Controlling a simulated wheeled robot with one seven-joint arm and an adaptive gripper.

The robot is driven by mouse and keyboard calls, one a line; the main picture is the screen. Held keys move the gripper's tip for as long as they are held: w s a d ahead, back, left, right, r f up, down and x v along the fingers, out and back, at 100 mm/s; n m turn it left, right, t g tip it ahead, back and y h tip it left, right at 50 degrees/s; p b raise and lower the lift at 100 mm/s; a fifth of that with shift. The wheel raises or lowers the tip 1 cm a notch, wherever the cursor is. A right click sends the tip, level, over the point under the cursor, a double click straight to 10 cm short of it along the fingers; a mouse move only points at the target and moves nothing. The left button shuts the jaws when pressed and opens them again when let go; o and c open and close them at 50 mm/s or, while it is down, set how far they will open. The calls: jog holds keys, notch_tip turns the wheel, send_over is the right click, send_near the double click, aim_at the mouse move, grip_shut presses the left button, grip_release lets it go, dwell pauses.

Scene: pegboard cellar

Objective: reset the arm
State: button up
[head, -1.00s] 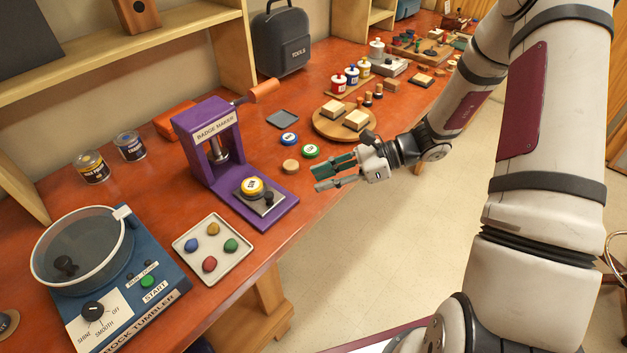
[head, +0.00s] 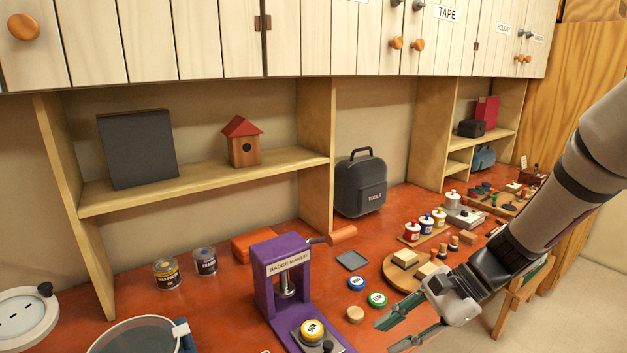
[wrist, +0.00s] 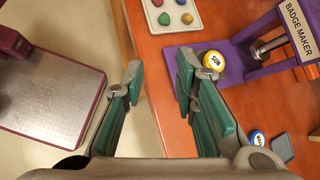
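My gripper (head: 402,331) hangs near the front edge of the orange-red workbench (head: 215,325), to the right of the purple badge maker (head: 268,269). In the wrist view my gripper (wrist: 160,82) has its two green-padded fingers wide apart, with nothing between them but the bench edge and floor beyond. A yellow SUN badge (head: 312,330) sits on the badge maker's base. My arm reaches in from the right side of the head view.
A round wooden board (head: 396,282) with pale blocks, a green badge (head: 377,299) and a blue badge (head: 356,283) lie close to my gripper. Paint pots (head: 425,224) stand behind. Shelves and wall cupboards (head: 200,40) overhang the bench. Floor is open at right.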

jog(key=s+d+r+n+t+h, duration=0.2)
jog(key=s+r+n+t+h, duration=0.1)
jog(key=s+r+n, duration=0.3)
jog(key=s+d+r+n+t+h, duration=0.2)
jog(key=s+r+n+h, duration=0.4)
jog(key=s+r, duration=0.3)
notch_tip(320, 180, up, 2)
jog(key=shift+n+t, duration=0.5)
jog(key=shift+n, duration=0.1)
jog(key=shift+d, duration=0.1)
